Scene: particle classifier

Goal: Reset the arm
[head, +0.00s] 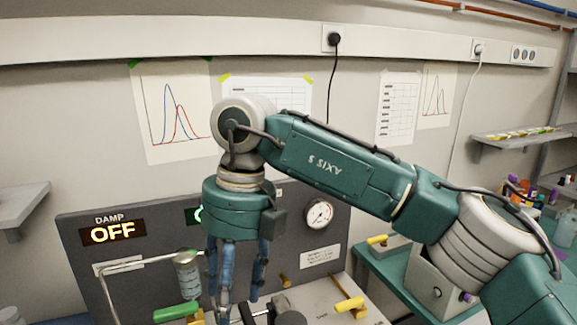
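My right arm, teal and marked "AXIS S", comes in from the right and bends down at a grey wrist joint. My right gripper (237,300) hangs from it, pointing down, with long blue fingers. The fingers stand apart with a gap between them, and I see nothing held. It is in front of the dark panel, above the bench. The lower fingertips are close to a black-handled fitting (247,314); I cannot tell whether they touch. My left gripper is not in view.
A dark panel (75,235) carries a DAMP display (112,232) reading OFF and a round gauge (319,214). A metal cylinder (188,276), a bent pipe, a green handle (175,312) and a yellow handle (349,304) stand near the gripper. Shelves (520,139) hang at the sides.

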